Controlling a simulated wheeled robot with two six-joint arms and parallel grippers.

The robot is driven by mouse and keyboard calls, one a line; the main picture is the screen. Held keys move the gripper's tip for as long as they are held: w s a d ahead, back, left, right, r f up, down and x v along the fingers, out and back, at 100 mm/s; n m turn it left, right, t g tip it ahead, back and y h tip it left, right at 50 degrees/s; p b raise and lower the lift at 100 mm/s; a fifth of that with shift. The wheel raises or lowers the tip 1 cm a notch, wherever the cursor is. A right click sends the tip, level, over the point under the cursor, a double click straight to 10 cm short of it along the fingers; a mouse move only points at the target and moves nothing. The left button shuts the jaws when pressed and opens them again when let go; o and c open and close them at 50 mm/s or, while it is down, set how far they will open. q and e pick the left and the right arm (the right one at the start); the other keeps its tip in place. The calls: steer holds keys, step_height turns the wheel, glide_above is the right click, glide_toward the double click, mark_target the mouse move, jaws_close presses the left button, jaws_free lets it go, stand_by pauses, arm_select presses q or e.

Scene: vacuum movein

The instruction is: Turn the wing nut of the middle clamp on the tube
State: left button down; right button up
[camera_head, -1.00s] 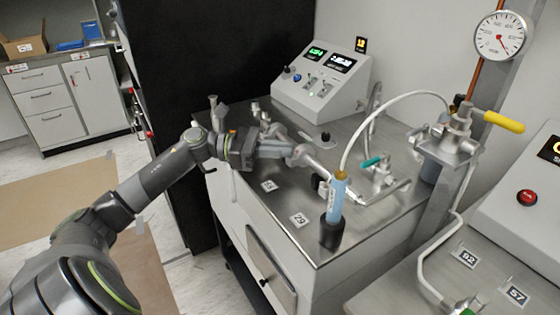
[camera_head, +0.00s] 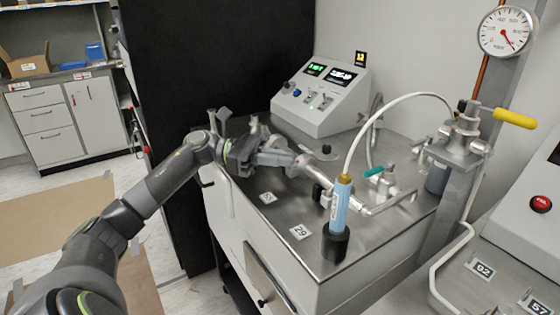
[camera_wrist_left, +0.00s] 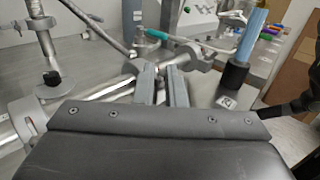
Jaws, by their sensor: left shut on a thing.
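The metal tube (camera_head: 318,184) runs low across the steel bench, toward the valve with the teal handle (camera_head: 373,171). My left gripper (camera_head: 299,163) reaches over the bench from the left, at the tube. In the left wrist view its two narrow fingers (camera_wrist_left: 160,72) point forward, close together, at a grey clamp (camera_wrist_left: 185,58) on the tube. The fingers are shut on the clamp's wing nut, which is mostly hidden between the tips. I cannot tell how far the nut is turned. The tube also shows in the left wrist view (camera_wrist_left: 106,88). My right gripper is not in view.
A blue cylinder (camera_head: 340,205) stands in a black holder just right of the gripper, with a white hose (camera_head: 395,98) rising from it. A control box (camera_head: 322,98) stands behind. Bench label 29 (camera_head: 300,232) lies on clear steel in front.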

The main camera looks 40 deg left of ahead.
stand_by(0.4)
arm_select(q)
steer(key=c, duration=1.6)
jaws_free()
steer(key=shift+c, duration=0.2)
